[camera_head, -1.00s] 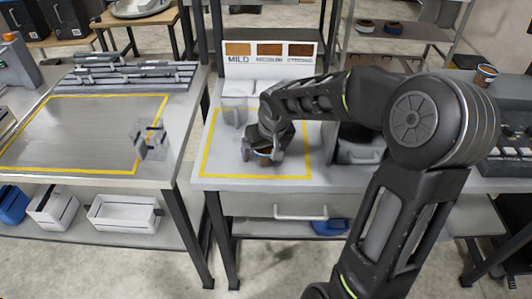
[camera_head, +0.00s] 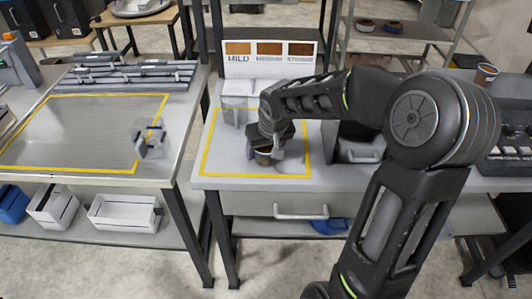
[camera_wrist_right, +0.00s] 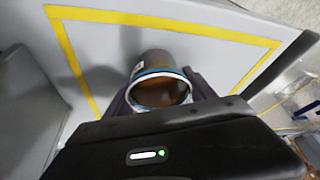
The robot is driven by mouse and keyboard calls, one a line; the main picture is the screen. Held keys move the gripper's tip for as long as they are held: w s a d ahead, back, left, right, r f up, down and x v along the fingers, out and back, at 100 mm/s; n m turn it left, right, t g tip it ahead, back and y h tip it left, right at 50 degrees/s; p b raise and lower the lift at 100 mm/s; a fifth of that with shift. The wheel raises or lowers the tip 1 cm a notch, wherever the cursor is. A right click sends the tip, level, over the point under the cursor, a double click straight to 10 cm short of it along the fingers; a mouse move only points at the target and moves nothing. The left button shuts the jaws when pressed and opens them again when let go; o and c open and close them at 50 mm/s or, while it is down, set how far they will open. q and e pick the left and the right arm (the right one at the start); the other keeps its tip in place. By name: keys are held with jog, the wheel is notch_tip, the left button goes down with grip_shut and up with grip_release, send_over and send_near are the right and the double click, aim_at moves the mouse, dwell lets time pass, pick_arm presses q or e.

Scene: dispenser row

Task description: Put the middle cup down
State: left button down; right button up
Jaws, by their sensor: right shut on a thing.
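My right gripper (camera_head: 264,153) reaches down over the white table inside the yellow taped square (camera_head: 210,140). It is shut on a cup (camera_head: 263,160), mostly hidden by the gripper in the head view. In the right wrist view the cup (camera_wrist_right: 158,72) is upright or nearly so between the fingers, with a blue-and-white rim band and brown contents. Its base is low over the table surface, but I cannot tell whether it touches. My left gripper is not in view.
A white dispenser (camera_head: 237,97) stands behind the gripper, under a sign (camera_head: 268,50) with three brown swatches. Another cup (camera_head: 486,73) stands at the far right. A grey metal piece (camera_head: 150,142) is on the left table. The square's front is clear.

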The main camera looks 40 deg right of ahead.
jog(key=c, duration=0.9)
notch_tip(320, 180, up, 10)
jog(key=shift+r+b, duration=0.1)
jog(key=shift+b, duration=0.25)
